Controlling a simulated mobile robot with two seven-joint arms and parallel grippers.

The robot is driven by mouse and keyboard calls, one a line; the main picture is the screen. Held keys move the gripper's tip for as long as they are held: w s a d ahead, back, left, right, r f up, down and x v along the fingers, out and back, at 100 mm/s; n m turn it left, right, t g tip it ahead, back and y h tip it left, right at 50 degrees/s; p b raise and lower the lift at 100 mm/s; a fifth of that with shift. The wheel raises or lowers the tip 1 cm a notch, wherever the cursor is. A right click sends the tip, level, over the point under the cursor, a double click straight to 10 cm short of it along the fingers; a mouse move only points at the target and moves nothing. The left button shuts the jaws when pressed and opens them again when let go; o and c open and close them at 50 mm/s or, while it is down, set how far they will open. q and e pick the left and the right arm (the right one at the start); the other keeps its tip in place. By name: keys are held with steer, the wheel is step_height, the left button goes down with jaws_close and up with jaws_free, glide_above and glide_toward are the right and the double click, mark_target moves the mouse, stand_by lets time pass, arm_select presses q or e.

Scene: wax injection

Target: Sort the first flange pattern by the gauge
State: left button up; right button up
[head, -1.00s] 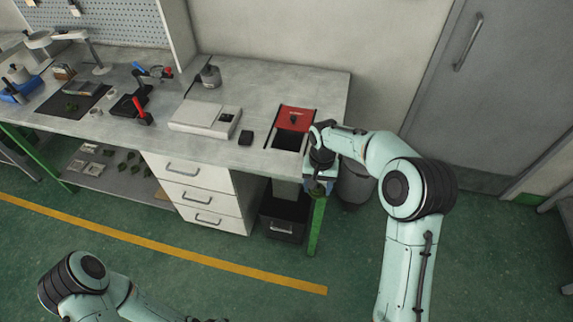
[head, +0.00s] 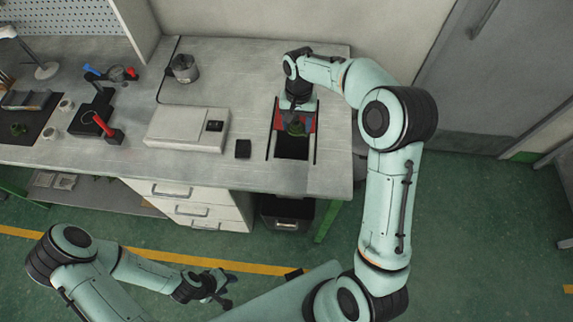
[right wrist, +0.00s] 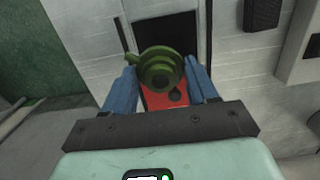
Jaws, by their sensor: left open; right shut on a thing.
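My right gripper (head: 297,122) is shut on a green flange pattern (right wrist: 160,68). It holds the pattern over the red panel around the dark opening in the bench. In the right wrist view the pattern's stepped round body sits between the two blue fingers. Part of the red panel (right wrist: 158,100), with a dark round hole, shows behind the pattern, and the black opening (right wrist: 172,33) lies beyond. In the head view the arm hides most of the panel (head: 309,123). My left gripper (head: 217,286) is open and empty, low over the floor in front of the bench.
A pale box with a small dark display (head: 188,130) and a small black block (head: 243,149) stand left of the opening. A metal pot (head: 184,68) is behind them. A dark mat (head: 38,112) with green pieces lies far left. A dark bin (head: 287,212) stands under the bench.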

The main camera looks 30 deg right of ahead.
steer(key=shift+s+f, duration=0.2)
steer(key=shift+f, duration=0.3)
steer(key=shift+f+b, duration=1.3)
steer(key=shift+f, duration=1)
arm_select(q)
steer(key=s+f, duration=0.3)
steer(key=shift+f, duration=0.3)
steer(key=shift+w, duration=0.1)
arm_select(e)
steer(key=shift+w, duration=0.1)
steer(key=o, duration=1.1)
steer(key=shift+r, duration=0.15)
steer(key=r, duration=0.4)
steer(key=r+p, duration=0.1)
steer(key=r, duration=0.3)
steer(key=w+r+p, duration=0.1)
steer(key=r, duration=0.4)
steer(key=shift+d, duration=0.3)
arm_select(q)
steer(key=shift+w+r, duration=0.4)
steer(key=shift+r, duration=0.2)
steer(key=shift+w+r, duration=0.4)
steer(key=shift+r, duration=0.2)
